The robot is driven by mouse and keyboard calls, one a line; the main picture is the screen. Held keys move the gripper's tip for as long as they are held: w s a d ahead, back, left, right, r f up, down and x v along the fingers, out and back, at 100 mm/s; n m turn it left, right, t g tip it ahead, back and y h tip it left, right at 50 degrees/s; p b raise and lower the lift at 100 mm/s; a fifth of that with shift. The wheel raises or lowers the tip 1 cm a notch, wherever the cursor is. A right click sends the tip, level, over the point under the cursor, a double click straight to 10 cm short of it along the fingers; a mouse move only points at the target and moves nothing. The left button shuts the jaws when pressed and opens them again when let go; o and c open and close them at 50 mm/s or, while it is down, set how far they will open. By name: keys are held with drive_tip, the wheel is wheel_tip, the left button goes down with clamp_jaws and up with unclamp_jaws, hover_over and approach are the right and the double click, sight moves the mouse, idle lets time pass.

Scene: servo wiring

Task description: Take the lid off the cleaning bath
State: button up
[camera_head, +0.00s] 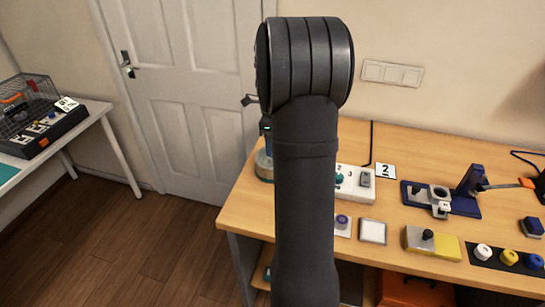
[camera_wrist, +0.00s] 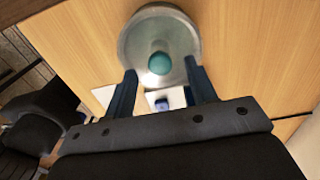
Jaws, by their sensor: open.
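The cleaning bath (camera_head: 263,167) is a round, clear-looking vessel at the left end of the wooden table, mostly hidden behind my arm in the head view. In the wrist view its round grey lid (camera_wrist: 181,27) shows from above, with a teal ball knob (camera_wrist: 159,63) in the middle. My gripper (camera_wrist: 160,67) is open, with its two dark blue fingers on either side of the knob in the picture. I cannot tell whether the fingertips are level with the knob or above it, and I see no clear contact.
A white block with numbered sockets (camera_head: 354,186) stands right of my arm. A white square pad (camera_head: 373,231), a blue fixture (camera_head: 465,200), a yellow-grey block (camera_head: 432,243) and coloured knobs (camera_head: 508,257) lie farther right. The table's left edge is close to the bath.

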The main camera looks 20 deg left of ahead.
drive_tip(key=shift+f, duration=0.95)
drive_tip(key=shift+c, duration=0.2)
drive_tip(key=c, duration=1)
drive_tip(key=shift+c, duration=0.2)
